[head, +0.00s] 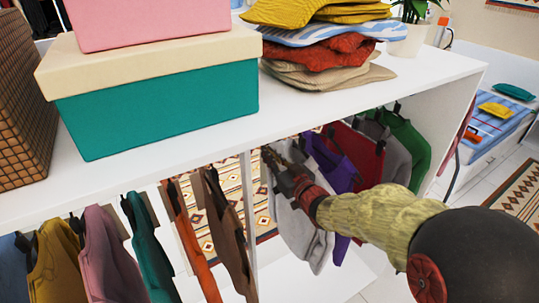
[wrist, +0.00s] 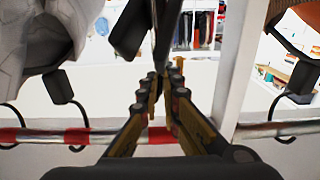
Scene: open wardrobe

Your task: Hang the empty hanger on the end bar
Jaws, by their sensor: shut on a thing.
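My gripper (head: 272,158) reaches under the white shelf, beside a light grey garment (head: 300,225) and the divider panel. In the wrist view its fingers (wrist: 160,85) are close together, shut on a dark, thin piece (wrist: 165,35) that looks like part of the black hanger. A broader black piece (wrist: 130,28) shows just left of it. The rest of the hanger is hidden in the head view. A red-and-white banded rail (wrist: 105,136) crosses low in the wrist view. A reddish bar (head: 463,130) stands outside the wardrobe's right end; I cannot tell if it is the end bar.
Several garments hang right of my gripper, including purple (head: 335,165) and green (head: 405,145) ones. More hang left of the white divider (head: 249,215). A teal box (head: 160,108) and folded clothes (head: 325,50) sit on the shelf (head: 215,140).

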